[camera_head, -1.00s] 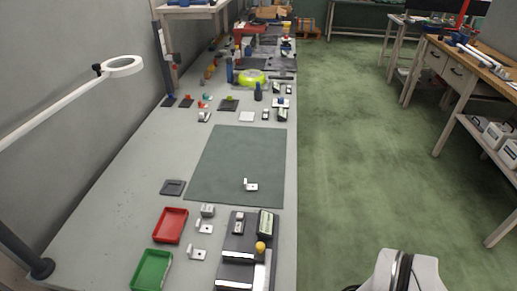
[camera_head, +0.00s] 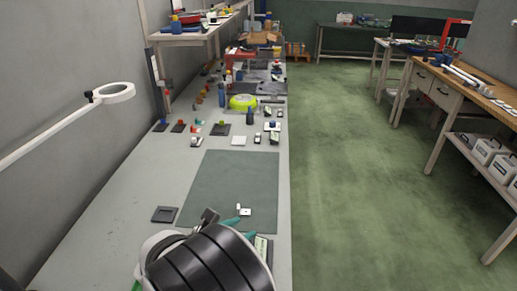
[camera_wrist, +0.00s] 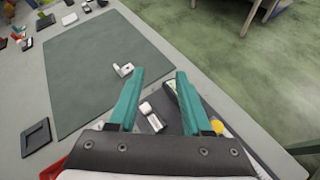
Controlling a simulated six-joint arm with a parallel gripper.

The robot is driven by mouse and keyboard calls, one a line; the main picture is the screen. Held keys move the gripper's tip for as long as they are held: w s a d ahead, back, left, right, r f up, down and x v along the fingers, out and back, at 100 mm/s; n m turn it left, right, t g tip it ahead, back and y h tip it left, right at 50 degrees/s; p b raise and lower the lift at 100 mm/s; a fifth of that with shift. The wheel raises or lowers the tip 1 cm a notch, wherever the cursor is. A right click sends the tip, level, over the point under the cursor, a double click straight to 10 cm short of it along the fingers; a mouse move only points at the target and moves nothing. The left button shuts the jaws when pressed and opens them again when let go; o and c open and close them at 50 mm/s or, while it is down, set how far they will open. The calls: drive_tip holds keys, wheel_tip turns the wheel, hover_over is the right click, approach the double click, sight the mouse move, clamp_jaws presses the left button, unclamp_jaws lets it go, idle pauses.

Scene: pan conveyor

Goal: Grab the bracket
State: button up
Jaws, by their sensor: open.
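A small white L-shaped bracket (camera_head: 244,211) lies on the dark green mat (camera_head: 231,170), near the mat's front edge. In the wrist view the bracket (camera_wrist: 123,70) lies just beyond the left fingertip, on the mat (camera_wrist: 80,92). My gripper (camera_wrist: 158,76) has two teal fingers, spread apart with nothing between them. In the head view my gripper (camera_head: 234,225) is at the near edge of the mat, close to the bracket, and my dark wrist hides the near part of the table. I cannot tell how high the fingers are above the mat.
A dark square tray (camera_head: 165,214) sits left of the mat. A dark fixture with a grey-white block (camera_wrist: 152,113) and a yellow knob (camera_wrist: 216,127) lies under and right of the fingers. A white magnifier lamp (camera_head: 112,92) reaches in from the left. Most of the mat is clear.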

sight(236, 215)
drive_tip(key=a+f+n, duration=0.1)
drive_tip(key=a, duration=0.1)
drive_tip(key=a+n+t+y, duration=0.1)
drive_tip(key=a+n, duration=0.1)
drive_tip(key=a, duration=0.1)
drive_tip(key=a+f+n+t+y, duration=0.1)
drive_tip(key=a+n, duration=0.1)
drive_tip(key=shift+w+a+f, duration=0.3)
drive_tip(key=shift+w+a, duration=0.05)
drive_tip(key=x, duration=1.5)
drive_tip(key=shift+w+a+f, duration=0.1)
drive_tip(key=shift+w+f, duration=0.05)
drive_tip(key=shift+w, duration=0.1)
clamp_jaws()
